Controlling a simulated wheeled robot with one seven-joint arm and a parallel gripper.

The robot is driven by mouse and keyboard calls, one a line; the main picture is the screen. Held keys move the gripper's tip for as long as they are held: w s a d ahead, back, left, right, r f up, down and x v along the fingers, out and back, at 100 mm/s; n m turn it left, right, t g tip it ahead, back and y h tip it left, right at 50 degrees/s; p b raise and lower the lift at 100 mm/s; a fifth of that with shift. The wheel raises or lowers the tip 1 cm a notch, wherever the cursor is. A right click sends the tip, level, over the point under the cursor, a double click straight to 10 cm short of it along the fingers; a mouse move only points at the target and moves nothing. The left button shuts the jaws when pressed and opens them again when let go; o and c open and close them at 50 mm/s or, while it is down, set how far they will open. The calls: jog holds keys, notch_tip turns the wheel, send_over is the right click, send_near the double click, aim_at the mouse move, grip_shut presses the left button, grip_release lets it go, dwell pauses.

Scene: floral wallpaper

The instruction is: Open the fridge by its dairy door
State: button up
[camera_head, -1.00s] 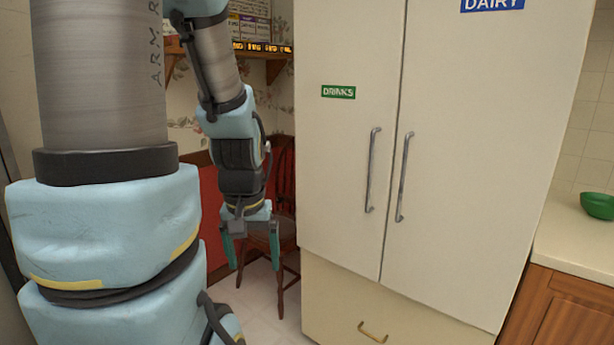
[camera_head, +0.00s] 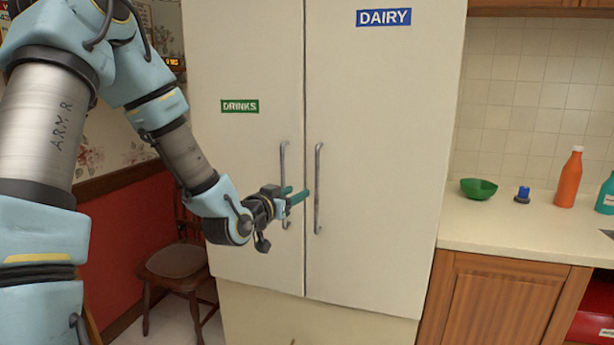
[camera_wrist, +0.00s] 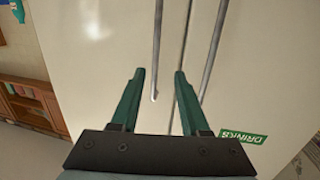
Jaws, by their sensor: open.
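The cream fridge has two tall doors. The right one, the dairy door (camera_head: 385,130), bears a blue DAIRY sign (camera_head: 384,17) and is shut. Its vertical metal handle (camera_head: 319,170) is beside the middle seam. My gripper (camera_head: 297,193) is open in front of the handles, with its green fingers pointing right toward the dairy handle. The wrist view is turned over. There the dairy handle (camera_wrist: 157,45) runs between the lines of my open fingers (camera_wrist: 157,73), its end showing between them. I cannot tell how deep it sits; no contact is visible.
The drinks door, with its green sign (camera_head: 239,106) and handle (camera_head: 283,160), is just left, also shut. Right of the fridge, a counter (camera_head: 490,235) holds a green bowl (camera_head: 478,188) and bottles. A chair (camera_head: 175,262) stands at the left.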

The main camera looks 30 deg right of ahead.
aim_at(316, 177)
jog(key=shift+h, duration=0.5)
jog(key=p+x, duration=0.1)
jog(key=x, duration=0.2)
jog(key=r+p+x, duration=0.1)
jog(key=x, duration=0.2)
jog(key=r+p+x, duration=0.1)
jog(key=p+x, duration=0.1)
jog(key=x, duration=0.2)
jog(key=shift+s+d, duration=0.15)
jog(key=shift+w+d+f, duration=0.2)
jog(key=shift+w+d, duration=0.2)
jog(key=shift+d, duration=0.15)
jog(key=shift+c, duration=0.2)
grip_shut()
